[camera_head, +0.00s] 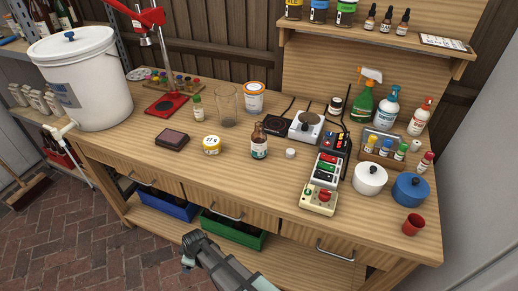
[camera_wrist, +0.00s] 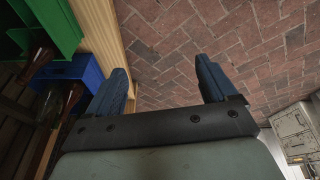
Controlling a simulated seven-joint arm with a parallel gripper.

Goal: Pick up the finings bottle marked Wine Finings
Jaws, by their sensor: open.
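No label is readable, so I cannot tell for sure which bottle is marked Wine Finings. A brown bottle (camera_head: 259,142) with a pale label stands upright at the middle of the wooden bench (camera_head: 220,178). A small green-capped bottle (camera_head: 198,108) stands further back to its left. A small red-capped bottle (camera_head: 425,162) stands at the right.
A white cap (camera_head: 290,153) lies right of the brown bottle, with a yellow-labelled jar (camera_head: 211,145) to its left. A multi-button box (camera_head: 323,172) and pots stand to the right. Crates, one green (camera_head: 232,229), sit under the bench. The bench's front left is clear.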

